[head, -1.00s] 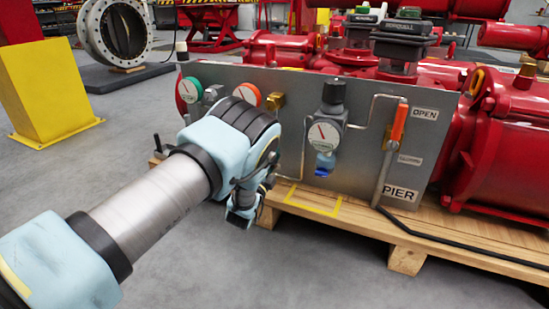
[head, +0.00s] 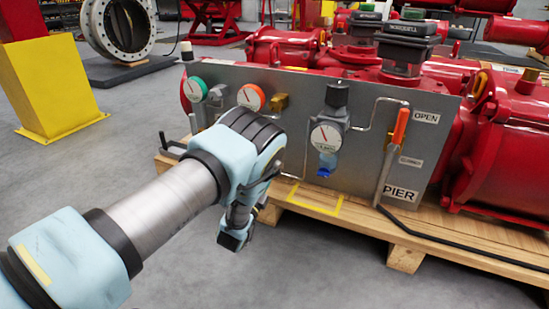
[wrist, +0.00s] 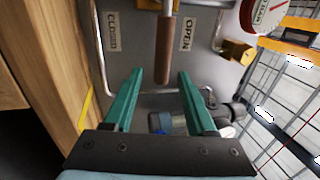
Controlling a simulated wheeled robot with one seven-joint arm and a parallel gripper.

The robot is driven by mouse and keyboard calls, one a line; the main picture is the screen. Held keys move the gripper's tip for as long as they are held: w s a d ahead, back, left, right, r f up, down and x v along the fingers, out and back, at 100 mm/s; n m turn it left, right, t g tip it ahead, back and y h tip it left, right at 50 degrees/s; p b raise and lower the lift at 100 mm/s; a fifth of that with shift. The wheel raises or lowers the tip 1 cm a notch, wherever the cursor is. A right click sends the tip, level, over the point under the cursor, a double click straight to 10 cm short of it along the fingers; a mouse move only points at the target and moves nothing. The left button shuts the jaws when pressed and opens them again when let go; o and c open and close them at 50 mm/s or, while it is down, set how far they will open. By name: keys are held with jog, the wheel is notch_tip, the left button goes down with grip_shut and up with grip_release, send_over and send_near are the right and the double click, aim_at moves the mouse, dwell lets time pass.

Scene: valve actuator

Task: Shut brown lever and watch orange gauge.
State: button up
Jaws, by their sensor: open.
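The brown lever (wrist: 163,50) shows in the wrist view, on the grey panel between the CLOSED and OPEN labels, nearer OPEN. In the head view my arm hides it. My gripper (wrist: 161,76) is open, its green fingers on either side of the lever's end in the picture; I cannot tell how far off the lever is. In the head view my gripper (head: 236,238) hangs low in front of the panel. The orange gauge (head: 251,97) sits on the upper panel, needle visible; a red-rimmed gauge, apparently the same, is cut off in the wrist view (wrist: 263,15).
The panel (head: 360,165) stands on a wooden pallet (head: 470,245). It also carries a green gauge (head: 193,90), a grey-topped gauge (head: 325,136) and an orange-handled lever (head: 400,127) beside OPEN and CLOSED labels. Red machinery (head: 515,150) fills the space behind. Grey floor is clear in front.

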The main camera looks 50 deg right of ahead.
jog(key=v, duration=0.3)
jog(key=shift+a+f+p, duration=0.1)
jog(key=shift+a+p, duration=0.15)
jog(key=shift+p, duration=0.15)
